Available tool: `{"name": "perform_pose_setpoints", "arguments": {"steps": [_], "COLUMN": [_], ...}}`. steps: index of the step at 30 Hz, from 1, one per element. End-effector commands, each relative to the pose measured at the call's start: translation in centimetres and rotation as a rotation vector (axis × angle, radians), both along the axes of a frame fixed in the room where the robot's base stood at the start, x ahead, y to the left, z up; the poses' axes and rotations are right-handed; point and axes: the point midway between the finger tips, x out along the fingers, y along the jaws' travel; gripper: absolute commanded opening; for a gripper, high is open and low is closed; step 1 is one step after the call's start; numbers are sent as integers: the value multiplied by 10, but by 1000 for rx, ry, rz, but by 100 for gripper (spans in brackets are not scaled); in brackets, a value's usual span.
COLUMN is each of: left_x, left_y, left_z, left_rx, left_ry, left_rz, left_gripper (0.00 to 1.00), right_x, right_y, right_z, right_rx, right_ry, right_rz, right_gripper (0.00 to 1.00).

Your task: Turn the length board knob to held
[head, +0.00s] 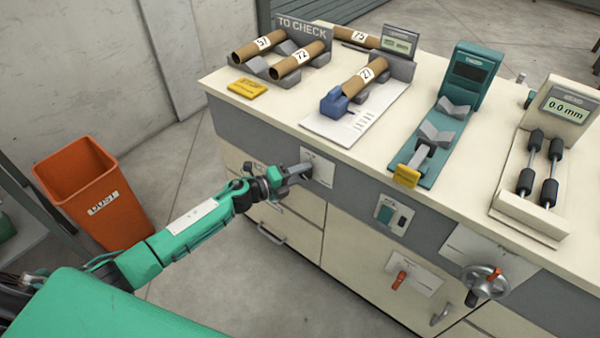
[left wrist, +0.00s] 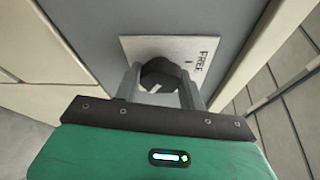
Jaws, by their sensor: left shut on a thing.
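The black knob (left wrist: 158,72) stands out from a pale plate (left wrist: 128,46) on the grey front panel, seen in the left wrist view. The word FREE is printed on the plate to the right of the knob; any other word is hidden. My left gripper (left wrist: 160,92) has its two fingers on either side of the knob and is shut on it. In the head view my left gripper (head: 297,174) is at the same plate (head: 319,168) on the bench front and covers most of the knob. My right gripper is not in view.
The bench top (head: 285,113) carries several cardboard tubes, a white sheet with a blue block (head: 334,104), a teal gauge (head: 468,85) and a 0.0 mm display unit (head: 564,107). Drawers and a drawer handle (head: 271,233) lie below my gripper. An orange bin (head: 84,192) stands at left.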

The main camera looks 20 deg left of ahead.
Motion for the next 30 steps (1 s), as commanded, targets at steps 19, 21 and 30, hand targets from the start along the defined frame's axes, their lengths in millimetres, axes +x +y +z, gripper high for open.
{"name": "perform_pose_setpoints", "arguments": {"steps": [19, 21, 30], "left_x": [-3, -8, -50], "left_y": [3, 8, 45], "left_z": [-1, -1, 3], "left_rx": [1, 2, 4], "left_ry": [1, 2, 3], "left_rz": [-1, 1, -1], "left_gripper": [62, 62, 62], "right_x": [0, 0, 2], "right_y": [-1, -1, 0], "right_z": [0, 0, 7], "right_rx": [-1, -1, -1], "right_ry": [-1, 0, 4], "right_rz": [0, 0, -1], "right_gripper": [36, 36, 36]}}
